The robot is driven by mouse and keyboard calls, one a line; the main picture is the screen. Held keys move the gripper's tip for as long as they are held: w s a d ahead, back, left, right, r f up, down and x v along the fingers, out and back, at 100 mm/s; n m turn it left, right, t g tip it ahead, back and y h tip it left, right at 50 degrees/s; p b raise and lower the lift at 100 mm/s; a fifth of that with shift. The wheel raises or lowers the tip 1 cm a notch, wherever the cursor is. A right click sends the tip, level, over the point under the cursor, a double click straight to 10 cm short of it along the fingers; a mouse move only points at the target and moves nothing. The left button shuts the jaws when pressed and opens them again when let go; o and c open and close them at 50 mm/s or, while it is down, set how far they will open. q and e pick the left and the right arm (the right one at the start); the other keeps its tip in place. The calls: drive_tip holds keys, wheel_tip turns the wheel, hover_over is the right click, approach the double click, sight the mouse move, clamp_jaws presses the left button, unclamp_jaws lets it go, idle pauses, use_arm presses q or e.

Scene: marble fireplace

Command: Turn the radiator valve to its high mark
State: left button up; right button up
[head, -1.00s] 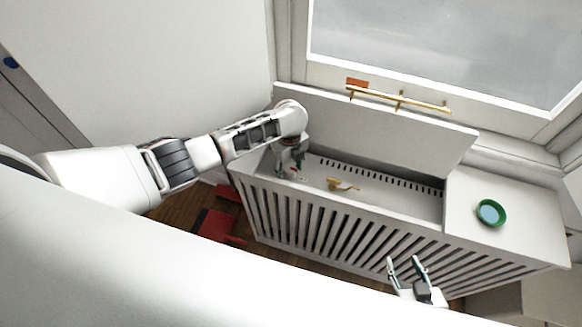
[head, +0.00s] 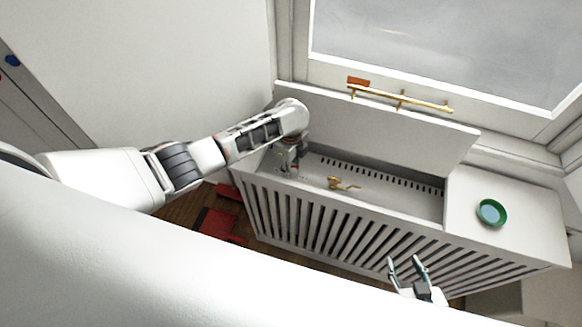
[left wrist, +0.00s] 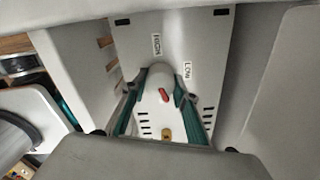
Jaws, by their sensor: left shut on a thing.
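The pale valve knob (left wrist: 157,80) with a red mark (left wrist: 165,96) sits on a light plate in the left wrist view. A HIGH label (left wrist: 157,44) and a LOW label (left wrist: 187,69) are on the plate beyond it. My left gripper (left wrist: 158,100) is shut on the knob, one teal finger on each side. The red mark is not in line with HIGH; its exact pointing is hard to tell. In the head view my left gripper (head: 287,163) is down inside the left end of the radiator cover (head: 345,222), hiding the knob. My right gripper (head: 407,268) is open and empty before the slatted front.
The cover's lid (head: 385,128) stands raised at the back. A brass fitting (head: 343,184) lies inside the opening. A green bowl (head: 491,212) stands on the closed right part. A brass bar (head: 400,99) is by the window. Red objects (head: 219,225) lie on the floor.

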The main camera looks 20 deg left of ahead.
use_arm(q)
drive_tip(key=n, duration=1.3)
drive_tip(key=shift+n, duration=0.4)
drive_tip(key=n, duration=0.5)
drive_tip(key=shift+n, duration=0.3)
drive_tip(key=n, duration=0.4)
drive_tip(key=shift+f+n, duration=0.1)
drive_tip(key=shift+n, duration=0.6)
drive_tip(key=o, duration=1.1)
